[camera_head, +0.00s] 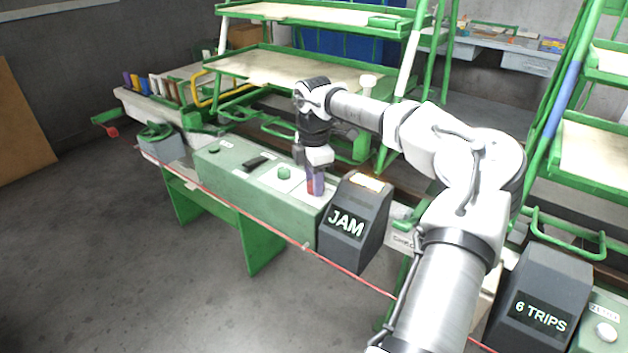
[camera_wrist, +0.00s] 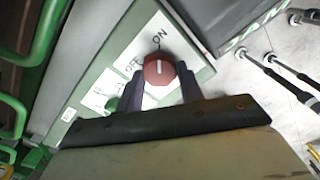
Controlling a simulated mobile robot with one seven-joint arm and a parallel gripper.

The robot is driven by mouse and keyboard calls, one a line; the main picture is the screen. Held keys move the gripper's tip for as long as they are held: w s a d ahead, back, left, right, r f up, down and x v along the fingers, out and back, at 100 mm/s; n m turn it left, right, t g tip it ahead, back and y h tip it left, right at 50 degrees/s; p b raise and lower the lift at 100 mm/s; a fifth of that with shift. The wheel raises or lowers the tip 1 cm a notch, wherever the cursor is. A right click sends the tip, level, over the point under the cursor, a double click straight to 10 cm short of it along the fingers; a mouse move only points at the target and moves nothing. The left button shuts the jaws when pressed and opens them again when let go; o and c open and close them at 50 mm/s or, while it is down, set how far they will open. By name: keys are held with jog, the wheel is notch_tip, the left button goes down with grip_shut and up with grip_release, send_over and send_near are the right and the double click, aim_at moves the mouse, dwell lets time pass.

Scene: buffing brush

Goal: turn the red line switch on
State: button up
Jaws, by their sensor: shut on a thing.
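The red switch (camera_wrist: 158,70) is a round red knob with a white line, on a white plate (camera_wrist: 148,45) marked ON above it and OFF to its left in the wrist view. The line stands about upright in that view, its upper end towards ON. My gripper (camera_wrist: 160,76) has one dark purple finger on each side of the knob and is shut on it. In the head view my gripper (camera_head: 315,182) points down at the green control box (camera_head: 235,182), with a bit of red showing by the fingers; the dial is mostly hidden there.
A dark box marked JAM (camera_head: 350,224) stands close to the right of my gripper. A green button (camera_head: 284,172) and a black switch (camera_head: 257,163) lie to its left. A red cord (camera_head: 262,223) runs along the front. Green racks (camera_head: 300,70) stand behind.

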jog(key=shift+r, duration=0.1)
dwell(0.4)
jog(key=o, duration=1)
notch_tip(320, 180, up, 14)
